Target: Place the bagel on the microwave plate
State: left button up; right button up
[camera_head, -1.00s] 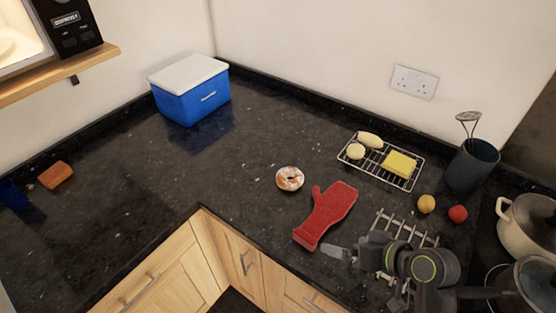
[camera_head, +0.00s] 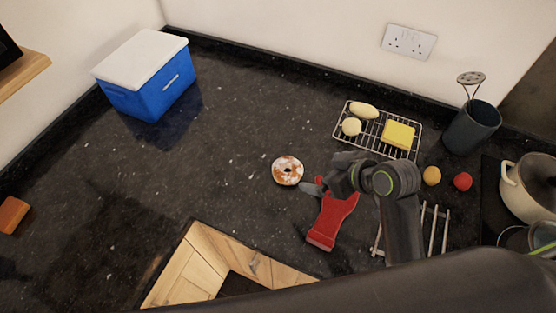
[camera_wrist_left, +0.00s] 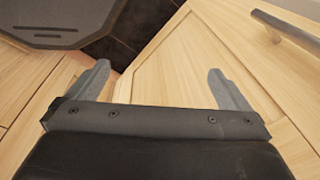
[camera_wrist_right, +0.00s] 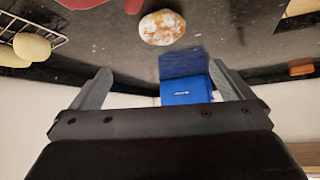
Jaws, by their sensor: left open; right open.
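The bagel (camera_head: 287,170), a ring with white and orange-brown patches, lies on the dark counter in the head view. It also shows at the top middle of the right wrist view (camera_wrist_right: 162,27). My right gripper (camera_head: 314,188) is open and empty, just right of the bagel and above the red mitt. The bagel is not between its fingers. My left gripper (camera_wrist_left: 162,88) is open and empty in the left wrist view, facing wooden cabinet fronts. Only a dark corner of the microwave (camera_head: 8,46) shows at the left edge; its plate is out of view.
A red oven mitt (camera_head: 330,222) lies under my right arm. A wire rack (camera_head: 372,142) with food, a utensil pot (camera_head: 470,128) and a cream pot (camera_head: 530,195) stand right. A blue cooler (camera_head: 150,95) stands back left.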

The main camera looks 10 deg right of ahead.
jog(key=f, duration=0.1)
jog(key=p, duration=0.3)
send_near(284, 169)
jog(key=shift+d+x, duration=0.2)
jog(key=shift+x, duration=1)
jog(key=shift+p+x, duration=0.6)
jog(key=shift+x, duration=0.8)
pick_arm(q)
jog(key=shift+s+d+r, duration=0.1)
jog(key=shift+s+r, duration=0.05)
jog(key=shift+r, duration=1)
jog(key=shift+s+d+r, duration=0.1)
jog(key=shift+s+r, duration=0.05)
jog(key=shift+r, duration=1)
pick_arm(e)
jog(key=shift+x, duration=1.2)
jog(key=shift+s, duration=0.1)
jog(key=shift+c, duration=0.3)
jog(key=c, duration=0.5)
